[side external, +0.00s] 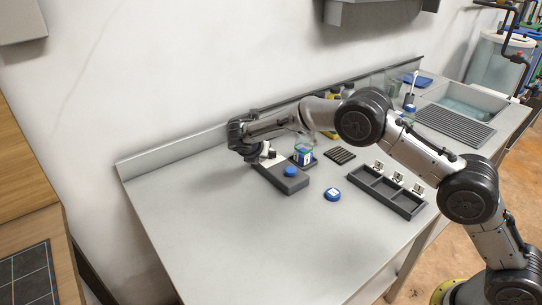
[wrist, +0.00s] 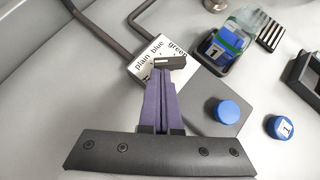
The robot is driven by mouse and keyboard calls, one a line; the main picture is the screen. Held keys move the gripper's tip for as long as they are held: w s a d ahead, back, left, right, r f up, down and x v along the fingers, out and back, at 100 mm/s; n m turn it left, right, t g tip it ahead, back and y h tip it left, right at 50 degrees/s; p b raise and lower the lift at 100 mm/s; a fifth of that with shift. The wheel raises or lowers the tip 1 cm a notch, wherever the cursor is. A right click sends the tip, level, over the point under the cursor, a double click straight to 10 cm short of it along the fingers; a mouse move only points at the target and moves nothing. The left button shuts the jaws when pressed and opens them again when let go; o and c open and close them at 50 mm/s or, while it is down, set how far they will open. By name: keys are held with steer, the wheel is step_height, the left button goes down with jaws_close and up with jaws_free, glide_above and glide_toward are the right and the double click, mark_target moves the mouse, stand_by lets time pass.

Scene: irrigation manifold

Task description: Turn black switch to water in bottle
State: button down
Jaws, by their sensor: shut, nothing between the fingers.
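A white plate (wrist: 143,67) reads "plain", "blue" and "green", with further lettering partly hidden. The dark switch lever (wrist: 168,62) crosses the plate, right at my fingertips. My gripper (wrist: 160,76) has its purple fingers shut with nothing between them; whether they touch the lever I cannot tell. In the side view my gripper hangs over the plate end of the grey box (side external: 284,181) and hides the switch. A clear bottle (wrist: 235,33) with a blue "1" label stands in a dark holder beside the box. It also shows in the side view (side external: 303,155).
A blue round button (wrist: 228,112) sits on the box. A blue cap marked "1" (wrist: 280,128) lies on the table to the right. A black slotted rack (side external: 341,155) and a compartment tray (side external: 388,193) are farther right. The front left table is clear.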

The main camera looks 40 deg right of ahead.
steer(key=shift+w, duration=0.9)
steer(key=shift+w+d, duration=0.2)
steer(key=shift+w, duration=0.5)
stand_by(1.4)
